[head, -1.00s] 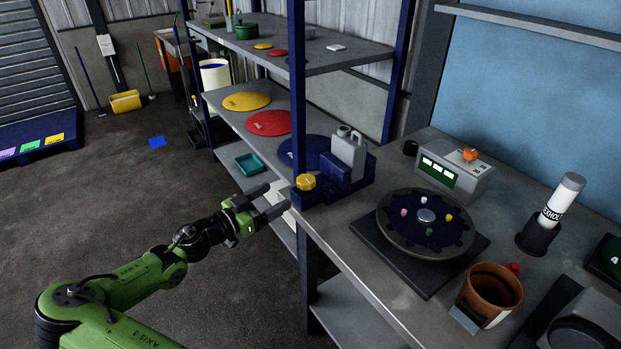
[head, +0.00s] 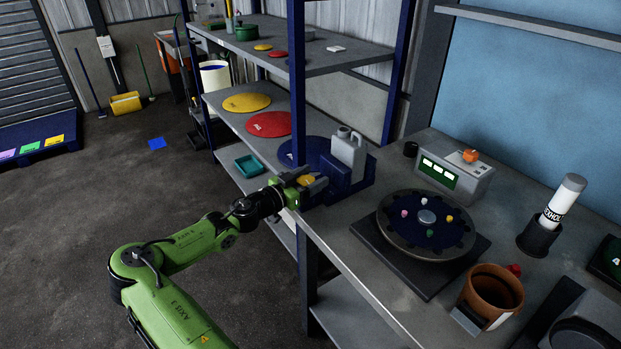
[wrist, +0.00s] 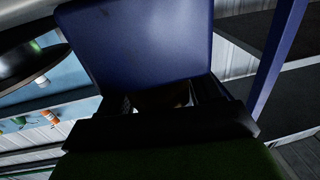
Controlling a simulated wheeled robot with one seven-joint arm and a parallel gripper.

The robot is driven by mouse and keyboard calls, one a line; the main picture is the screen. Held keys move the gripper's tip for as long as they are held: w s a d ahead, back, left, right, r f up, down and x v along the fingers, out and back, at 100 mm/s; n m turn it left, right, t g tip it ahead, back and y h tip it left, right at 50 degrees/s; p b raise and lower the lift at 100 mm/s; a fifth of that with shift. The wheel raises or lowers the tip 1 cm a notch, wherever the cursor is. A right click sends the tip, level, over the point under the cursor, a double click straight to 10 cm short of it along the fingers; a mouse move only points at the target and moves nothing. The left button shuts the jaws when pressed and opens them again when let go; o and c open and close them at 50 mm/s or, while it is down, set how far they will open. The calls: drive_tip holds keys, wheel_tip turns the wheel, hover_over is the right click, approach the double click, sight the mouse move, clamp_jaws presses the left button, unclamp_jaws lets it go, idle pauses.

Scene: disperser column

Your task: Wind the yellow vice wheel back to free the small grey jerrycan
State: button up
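The yellow vice wheel (head: 306,180) is on the near left end of the blue vice (head: 346,188), at the edge of the bench. The small grey jerrycan (head: 348,152) stands upright in the vice. My gripper (head: 309,179) is at the wheel, with one finger on each side of it. The fingers look spread, but I cannot tell whether they touch the wheel. In the wrist view the blue vice (wrist: 145,45) fills the middle, and the wheel (wrist: 165,97) shows dimly between the dark fingers (wrist: 172,108). The jerrycan is not visible there.
A teal tray (head: 250,166) lies left of my gripper. The floor on the left is open.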

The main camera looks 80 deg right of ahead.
drive_tip(key=c, duration=0.6)
drive_tip(key=shift+t+b, duration=0.3)
drive_tip(key=shift+t, duration=0.1)
drive_tip(key=n+t+h+b, duration=0.2)
drive_tip(key=t, duration=0.1)
drive_tip(key=shift+f+n+b, duration=0.15)
drive_tip(key=shift+n+b, duration=0.2)
drive_tip(key=shift+n, duration=0.05)
drive_tip(key=shift+w+d+r+n+t+h+b, duration=0.1)
drive_tip(key=shift+w+n+t+h+b, duration=0.15)
drive_tip(key=shift+n+t+b, duration=0.65)
drive_tip(key=shift+w+r+n+t+h+b, duration=0.2)
drive_tip(key=shift+n+t, duration=0.4)
drive_tip(key=shift+t, duration=0.8)
drive_tip(key=o, duration=0.9)
drive_tip(key=shift+o, duration=0.2)
drive_tip(key=shift+f, duration=0.1)
